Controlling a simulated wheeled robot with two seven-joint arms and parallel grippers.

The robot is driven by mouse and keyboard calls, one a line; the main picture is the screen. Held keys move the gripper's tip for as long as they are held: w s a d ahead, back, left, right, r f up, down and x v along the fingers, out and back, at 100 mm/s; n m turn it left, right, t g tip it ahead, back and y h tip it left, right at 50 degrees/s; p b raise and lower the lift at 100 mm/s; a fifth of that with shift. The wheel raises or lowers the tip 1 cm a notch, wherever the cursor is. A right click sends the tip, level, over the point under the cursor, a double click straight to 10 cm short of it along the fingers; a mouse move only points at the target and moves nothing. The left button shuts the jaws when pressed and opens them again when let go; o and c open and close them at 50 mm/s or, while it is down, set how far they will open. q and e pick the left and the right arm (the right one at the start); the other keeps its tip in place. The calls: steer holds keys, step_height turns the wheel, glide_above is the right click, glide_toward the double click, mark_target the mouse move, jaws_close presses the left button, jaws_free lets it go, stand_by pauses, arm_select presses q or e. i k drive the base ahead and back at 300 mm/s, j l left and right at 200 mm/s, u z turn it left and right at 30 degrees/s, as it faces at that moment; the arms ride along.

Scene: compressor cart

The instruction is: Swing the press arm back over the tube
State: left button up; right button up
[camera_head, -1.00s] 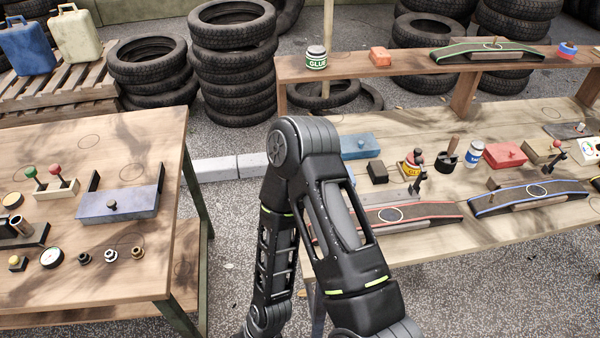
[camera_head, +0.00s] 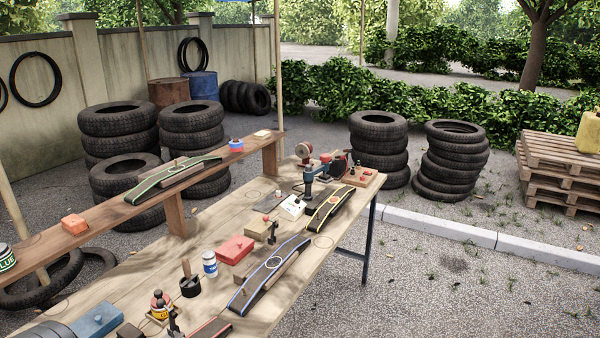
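The arm's exact heading is hard to tell at this size. A green-edged strip (camera_head: 172,179) lies on the raised shelf. A red-edged one (camera_head: 212,328) is cut off at the bottom. Neither gripper is in view.
The long bench (camera_head: 160,265) also holds a red box (camera_head: 235,249), a white-and-blue can (camera_head: 210,263), a black holder (camera_head: 190,286) and a blue box (camera_head: 96,319). The raised shelf (camera_head: 105,228) runs along its back. Open ground lies right of the bench, with tyre stacks (camera_head: 377,145) and pallets (camera_head: 560,175) beyond.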

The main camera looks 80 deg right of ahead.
mark_target(323, 167)
steer(key=k+l+z, duration=0.15)
steer(key=z, duration=0.25)
steer(key=k+l+z, duration=0.15)
steer(key=z, duration=0.25)
steer(key=l+z, duration=0.4)
steer(key=k+l+z, duration=0.2)
steer(key=l, duration=1.05)
steer(key=k+l+z, duration=0.2)
steer(key=l, duration=1.05)
steer(key=l+z, duration=0.2)
steer(key=l, duration=1.1)
steer(key=i+l+u, duration=0.3)
steer(key=i+l, duration=0.15)
steer(key=i, duration=0.15)
steer(key=i+l+u, duration=0.3)
steer(key=i+l, duration=0.25)
steer(key=i+l+u, duration=0.3)
steer(key=i+l, duration=0.2)
steer(key=l, duration=0.3)
